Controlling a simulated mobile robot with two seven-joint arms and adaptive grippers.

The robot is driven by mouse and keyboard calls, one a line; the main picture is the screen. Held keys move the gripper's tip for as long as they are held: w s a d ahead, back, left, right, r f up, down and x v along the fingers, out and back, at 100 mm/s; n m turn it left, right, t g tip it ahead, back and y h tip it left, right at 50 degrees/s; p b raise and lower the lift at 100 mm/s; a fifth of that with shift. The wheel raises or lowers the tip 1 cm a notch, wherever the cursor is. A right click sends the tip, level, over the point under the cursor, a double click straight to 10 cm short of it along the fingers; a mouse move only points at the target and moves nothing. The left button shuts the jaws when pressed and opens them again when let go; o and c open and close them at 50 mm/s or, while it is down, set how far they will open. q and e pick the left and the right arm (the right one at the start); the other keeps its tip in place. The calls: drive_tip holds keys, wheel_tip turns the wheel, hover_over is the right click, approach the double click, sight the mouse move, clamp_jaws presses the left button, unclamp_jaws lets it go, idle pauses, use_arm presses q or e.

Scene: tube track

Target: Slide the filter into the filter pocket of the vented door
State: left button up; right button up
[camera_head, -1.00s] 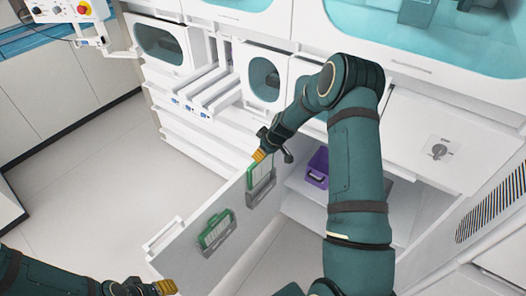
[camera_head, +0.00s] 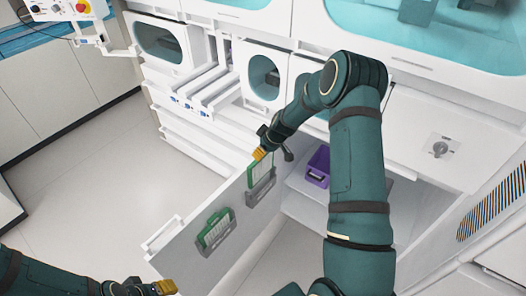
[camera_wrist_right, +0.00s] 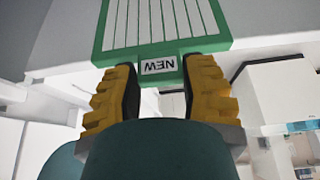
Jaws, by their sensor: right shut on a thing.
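The vented door (camera_head: 185,262) stands open, with two grey filter pockets on its face. The nearer pocket (camera_head: 219,245) holds a green-framed filter (camera_head: 214,228). My right gripper (camera_head: 259,153) is at the farther pocket (camera_head: 262,190), shut on another green-framed filter (camera_head: 257,168) whose lower part seems to be inside that pocket. In the right wrist view this filter (camera_wrist_right: 160,25) has pale pleats and a tab reading "NEW" between the yellow fingers. How deep it sits is hidden.
A purple bin (camera_head: 318,166) stands inside the open cabinet behind the door, right of my right gripper. White drawers (camera_head: 210,90) stick out behind the door. The floor (camera_head: 100,165) left of the door is clear.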

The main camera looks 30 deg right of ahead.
sight(263, 158)
drive_tip(key=shift+f+b, duration=0.25)
drive_tip(key=shift+b, duration=0.15)
drive_tip(key=shift+f+b, duration=0.15)
drive_tip(key=shift+b, duration=0.15)
idle(0.5)
drive_tip(key=shift+f, duration=0.2)
drive_tip(key=shift+f+b, duration=0.5)
drive_tip(key=shift+f, duration=0.25)
drive_tip(key=shift+f, duration=0.65)
idle(0.4)
